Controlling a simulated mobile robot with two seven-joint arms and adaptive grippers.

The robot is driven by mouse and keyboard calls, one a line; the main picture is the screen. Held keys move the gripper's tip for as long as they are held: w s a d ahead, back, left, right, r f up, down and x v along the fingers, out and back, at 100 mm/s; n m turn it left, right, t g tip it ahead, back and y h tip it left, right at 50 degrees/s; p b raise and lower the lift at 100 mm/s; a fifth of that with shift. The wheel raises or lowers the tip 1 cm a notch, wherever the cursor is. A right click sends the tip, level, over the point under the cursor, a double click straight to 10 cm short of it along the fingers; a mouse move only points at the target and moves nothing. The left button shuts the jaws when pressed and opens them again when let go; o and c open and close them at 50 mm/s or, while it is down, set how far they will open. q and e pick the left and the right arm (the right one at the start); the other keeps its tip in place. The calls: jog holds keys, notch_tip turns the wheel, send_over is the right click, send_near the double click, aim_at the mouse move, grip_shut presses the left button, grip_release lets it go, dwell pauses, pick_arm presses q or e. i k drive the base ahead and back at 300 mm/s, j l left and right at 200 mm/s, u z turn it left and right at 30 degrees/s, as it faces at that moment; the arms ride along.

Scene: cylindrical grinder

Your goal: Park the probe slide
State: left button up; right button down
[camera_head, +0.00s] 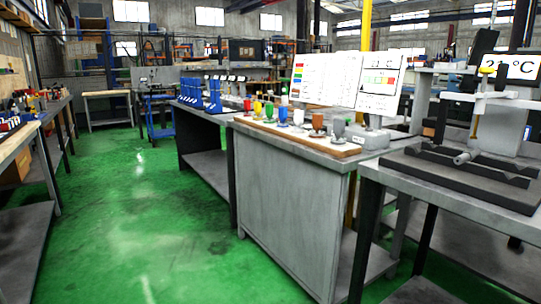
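A fixture stands on the grey bench at the right edge. It has a black base (470,180) with raised rails and a small light metal cylinder (464,157) on it. Above the base are pale crossbars (492,97) and an upright yellow rod with a knob (487,72). I cannot tell for sure which of these parts is the probe slide, or whether it is parked. Neither of my grippers is in view.
A grey cabinet (290,200) in the middle carries a wooden board with several coloured pieces and a monitor (380,85). Blue stands (212,95) line the bench behind. A "21 °C" display (513,67) is at right. Green floor (140,220) is clear at left.

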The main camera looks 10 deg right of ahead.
aim_at(502, 73)
jog(key=z, duration=1.5)
